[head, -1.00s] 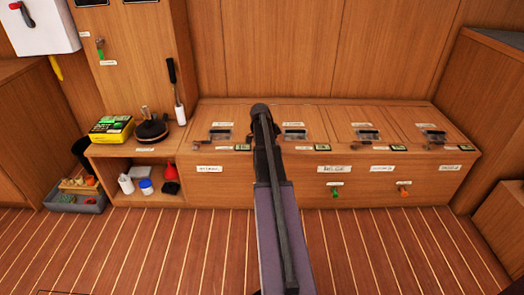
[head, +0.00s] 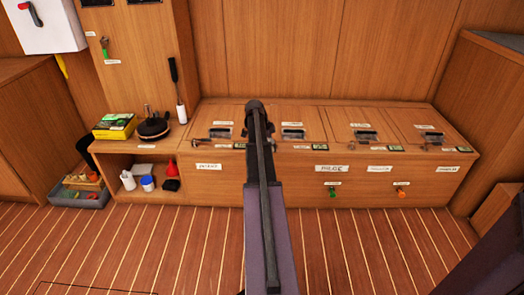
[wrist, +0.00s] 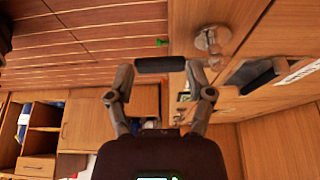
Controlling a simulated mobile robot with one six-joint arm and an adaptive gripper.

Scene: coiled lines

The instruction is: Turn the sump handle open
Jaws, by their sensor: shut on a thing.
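My gripper (wrist: 160,68) is shut on a short dark bar (wrist: 160,64), which lies crosswise between its fingertips in the wrist view. Whether this bar is part of the sump handle cannot be told. A round silver fitting with a short lever (wrist: 208,40) is on the wooden face just beyond the right fingertip. No link between it and the bar is clear. In the head view my arm hides the fingertips and the held bar. A green handle (head: 332,192) and an orange handle (head: 401,194) are on the bench front, to the right of my arm. The labels are too small to read surely.
The wooden bench (head: 260,190) has several lidded hatches with dark recessed pulls. A side shelf holds a yellow-green box (head: 115,126) and a black round item (head: 153,128). A grey bin (head: 80,195) stands on the floor at left. The striped floor in front is clear.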

